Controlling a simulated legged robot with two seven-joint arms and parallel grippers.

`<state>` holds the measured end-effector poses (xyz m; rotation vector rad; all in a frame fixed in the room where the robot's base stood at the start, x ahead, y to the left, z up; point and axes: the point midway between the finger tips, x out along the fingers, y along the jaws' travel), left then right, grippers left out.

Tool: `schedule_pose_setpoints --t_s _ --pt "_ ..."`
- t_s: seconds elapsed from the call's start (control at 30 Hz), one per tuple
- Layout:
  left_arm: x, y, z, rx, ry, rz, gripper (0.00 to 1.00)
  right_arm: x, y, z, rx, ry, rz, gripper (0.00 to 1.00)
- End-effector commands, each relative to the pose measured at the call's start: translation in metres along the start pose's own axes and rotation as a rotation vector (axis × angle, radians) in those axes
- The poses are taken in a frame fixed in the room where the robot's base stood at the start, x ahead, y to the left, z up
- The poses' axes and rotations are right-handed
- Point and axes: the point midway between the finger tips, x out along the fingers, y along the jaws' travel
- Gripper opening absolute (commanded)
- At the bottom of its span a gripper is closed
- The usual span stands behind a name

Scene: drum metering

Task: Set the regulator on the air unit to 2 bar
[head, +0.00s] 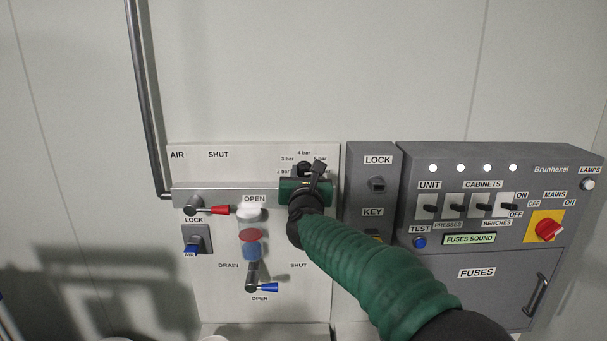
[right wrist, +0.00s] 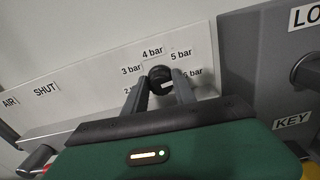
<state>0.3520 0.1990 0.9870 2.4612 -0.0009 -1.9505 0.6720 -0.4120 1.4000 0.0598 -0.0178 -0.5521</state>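The regulator is a small black knob (head: 302,168) on the white air unit panel (head: 200,165), with bar labels in an arc around it. In the right wrist view the knob (right wrist: 160,75) shows between my right gripper's fingers (right wrist: 160,85), below the "4 bar" label. A small white mark shows low on the knob's right side; its exact reading is unclear. My right gripper (head: 311,172) is open, one finger on each side of the knob; I see no firm contact. The gripper body hides the lower labels in part. My left gripper is not in view.
A red-handled lever (head: 212,210) and a blue-handled drain lever (head: 262,287) sit on the panel, with a lock (head: 196,243) at left. The grey lock box (head: 377,215) and fuse cabinet (head: 480,240) stand close on the right. Bare wall lies above.

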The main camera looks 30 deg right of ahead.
Motion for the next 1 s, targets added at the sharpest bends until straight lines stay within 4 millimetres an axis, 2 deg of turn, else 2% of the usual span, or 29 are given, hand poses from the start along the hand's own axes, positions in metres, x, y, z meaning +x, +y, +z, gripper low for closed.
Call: schedule_pose_setpoints --t_s 0.03,0.17,0.57,0.77,1.0 --pt "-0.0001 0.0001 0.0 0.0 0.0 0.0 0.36 -0.0003 0.0017 -0.0001 0.0 0.001 0.003 0.16" --pt "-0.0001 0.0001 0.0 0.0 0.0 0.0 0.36 0.0 0.0014 -0.0004 0.0 0.001 0.002 0.0" --pt "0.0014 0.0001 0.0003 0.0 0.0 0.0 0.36 0.0001 0.002 -0.0012 -0.048 0.001 0.003 0.0" --pt "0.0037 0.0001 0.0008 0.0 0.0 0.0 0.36 0.0 0.0028 -0.0017 -0.16 0.002 0.004 0.0" --pt "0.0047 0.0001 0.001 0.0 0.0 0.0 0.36 0.0 0.0041 -0.0017 -0.371 0.002 0.004 0.0"
